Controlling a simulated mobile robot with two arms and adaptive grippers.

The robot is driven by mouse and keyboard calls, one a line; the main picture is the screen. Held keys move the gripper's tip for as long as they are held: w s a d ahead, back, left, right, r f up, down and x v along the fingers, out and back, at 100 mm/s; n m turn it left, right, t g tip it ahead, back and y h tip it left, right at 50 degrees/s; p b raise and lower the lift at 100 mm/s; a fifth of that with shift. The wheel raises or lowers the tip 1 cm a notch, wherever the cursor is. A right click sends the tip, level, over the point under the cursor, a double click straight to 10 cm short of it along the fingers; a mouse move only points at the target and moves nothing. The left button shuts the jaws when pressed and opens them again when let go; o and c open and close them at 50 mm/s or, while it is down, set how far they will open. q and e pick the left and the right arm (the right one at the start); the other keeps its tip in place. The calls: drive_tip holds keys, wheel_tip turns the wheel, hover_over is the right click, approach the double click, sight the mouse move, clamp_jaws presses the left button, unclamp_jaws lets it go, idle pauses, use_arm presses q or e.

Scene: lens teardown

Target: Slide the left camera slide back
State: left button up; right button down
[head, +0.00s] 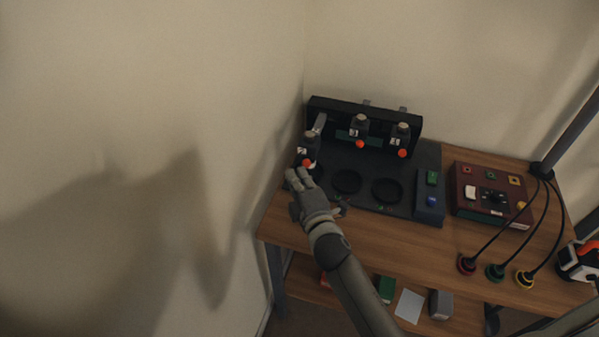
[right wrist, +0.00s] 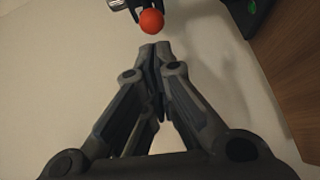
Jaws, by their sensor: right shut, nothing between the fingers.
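The left camera slide (head: 309,146) is a dark block with a red knob (head: 307,163) at its front, on the left of the black lens rig (head: 345,196). It sits further forward than the other two slides. My right gripper (head: 298,174) is shut and empty, just in front of the red knob. In the right wrist view the shut fingertips (right wrist: 156,46) point at the red knob (right wrist: 151,21), with a small gap showing between them. The middle slide (head: 360,128) and right slide (head: 401,135) stand near the back wall of the rig. My left gripper is not in view.
A dark red control box (head: 491,193) stands on the wooden table (head: 420,245) to the right. Red, green and yellow cabled plugs (head: 496,271) lie in front of it. A wall (head: 200,120) is close on the left. Small boxes sit on a lower shelf.

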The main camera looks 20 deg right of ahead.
sight(313, 144)
drive_tip(key=shift+w+d, duration=0.3)
drive_tip(key=shift+d, duration=0.05)
drive_tip(key=w+d, duration=0.2)
drive_tip(key=w, duration=0.1)
drive_tip(key=w+d, duration=0.2)
drive_tip(key=w, duration=0.1)
drive_tip(key=w+d, duration=0.2)
drive_tip(key=w, duration=0.1)
drive_tip(key=shift+w+d+f, duration=0.1)
drive_tip(key=shift+w+d, duration=0.1)
drive_tip(key=shift+w, duration=0.15)
drive_tip(key=shift+w+d, duration=0.2)
drive_tip(key=shift+w, duration=0.05)
drive_tip(key=shift+d+r, duration=0.1)
drive_tip(key=shift+r, duration=0.1)
